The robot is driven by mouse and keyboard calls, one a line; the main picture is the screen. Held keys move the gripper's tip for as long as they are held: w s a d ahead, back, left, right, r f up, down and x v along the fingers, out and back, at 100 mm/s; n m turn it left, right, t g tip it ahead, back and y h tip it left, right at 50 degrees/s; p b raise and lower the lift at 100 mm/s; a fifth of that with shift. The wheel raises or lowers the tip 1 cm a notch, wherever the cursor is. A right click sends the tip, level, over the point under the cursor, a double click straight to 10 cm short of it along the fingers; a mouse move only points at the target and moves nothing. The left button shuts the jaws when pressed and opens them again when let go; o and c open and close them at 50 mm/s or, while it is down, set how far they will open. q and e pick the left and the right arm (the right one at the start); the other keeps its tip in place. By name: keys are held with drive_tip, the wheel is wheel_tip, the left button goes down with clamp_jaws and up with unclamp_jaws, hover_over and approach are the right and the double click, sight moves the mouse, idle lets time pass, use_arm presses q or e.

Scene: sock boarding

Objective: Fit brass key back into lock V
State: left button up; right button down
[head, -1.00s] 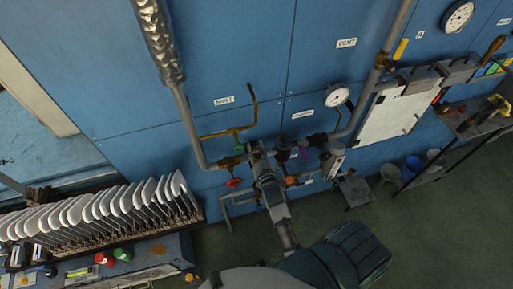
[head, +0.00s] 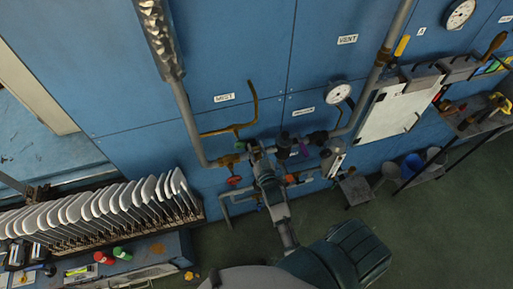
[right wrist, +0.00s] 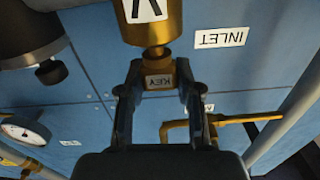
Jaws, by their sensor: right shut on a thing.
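My right gripper (head: 256,154) is at the pipework on the blue wall in the head view. In the right wrist view, its two fingers (right wrist: 160,88) are shut on a brass key (right wrist: 159,80) with a label reading KEY. A brass lock (right wrist: 151,22) with an upside-down V label is just beyond the key, at the top of that view. The key's short stem points at the lock's end face and lines up closely with it. I cannot tell whether the stem is inside the lock or only at its face. My left gripper is not in view.
A brass lever handle (head: 252,103) stands beside the gripper. A red handwheel (head: 233,180) is below left, and a purple fitting (head: 304,149) is close on the right. A pressure gauge (head: 338,93) is above right. A rack of white boards (head: 110,210) stands at left.

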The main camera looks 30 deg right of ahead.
drive_tip(key=shift+f+b, duration=0.35)
drive_tip(key=shift+f, duration=0.4)
drive_tip(key=c, duration=0.7)
unclamp_jaws()
drive_tip(key=shift+a, duration=0.1)
drive_tip(key=v, duration=1.2)
drive_tip(key=shift+a+r, duration=0.15)
